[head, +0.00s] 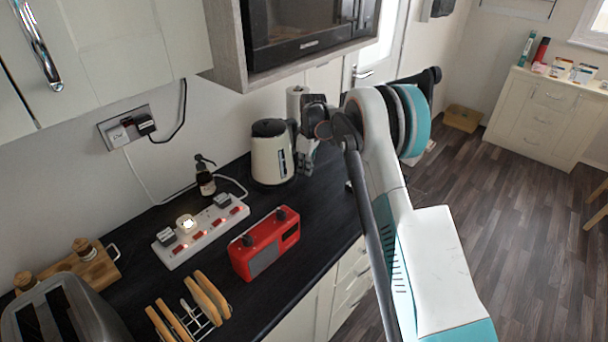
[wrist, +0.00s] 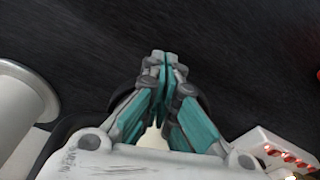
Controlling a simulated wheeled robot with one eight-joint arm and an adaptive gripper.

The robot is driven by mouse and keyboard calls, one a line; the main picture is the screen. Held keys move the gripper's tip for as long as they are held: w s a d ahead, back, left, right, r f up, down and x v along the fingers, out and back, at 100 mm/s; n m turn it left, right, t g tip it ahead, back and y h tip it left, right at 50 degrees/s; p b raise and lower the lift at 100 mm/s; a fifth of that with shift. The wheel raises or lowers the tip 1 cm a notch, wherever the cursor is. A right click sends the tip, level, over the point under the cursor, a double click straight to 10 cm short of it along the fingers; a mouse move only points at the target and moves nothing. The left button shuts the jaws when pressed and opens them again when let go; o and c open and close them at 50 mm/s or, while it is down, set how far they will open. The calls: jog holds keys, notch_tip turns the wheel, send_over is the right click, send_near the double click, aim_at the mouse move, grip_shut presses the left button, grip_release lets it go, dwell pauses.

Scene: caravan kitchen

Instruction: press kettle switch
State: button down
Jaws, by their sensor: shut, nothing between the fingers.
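The cream kettle (head: 270,158) with a black lid and black handle stands upright on the dark worktop, below the microwave. Its switch cannot be made out in either view. My gripper (head: 306,168) points down just right of the kettle, by its handle side; whether it touches is unclear. In the wrist view my gripper (wrist: 161,58) is shut with its fingertips together and nothing between them. Behind the fingers there, a cream patch and dark curved edges show, probably the kettle, mostly hidden.
A white paper roll (head: 296,99) stands behind the kettle. A soap bottle (head: 205,180), a white power strip (head: 203,232) with lit switches and a red radio (head: 265,245) are nearer. The microwave (head: 305,28) overhangs the worktop. A toast rack (head: 188,312) and toaster (head: 62,312) stand in front.

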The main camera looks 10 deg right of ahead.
jog(key=shift+f, duration=0.5)
jog(key=shift+r, duration=0.1)
jog(key=shift+s+d+r, duration=0.25)
jog(key=shift+s+d, duration=0.25)
jog(key=shift+d, duration=0.15)
jog(key=shift+s+d+r, duration=0.25)
jog(key=shift+s+d, duration=0.2)
jog(key=shift+d, duration=0.15)
notch_tip(320, 180, up, 7)
jog(key=shift+s+d+r, duration=0.15)
jog(key=shift+d+r, duration=0.05)
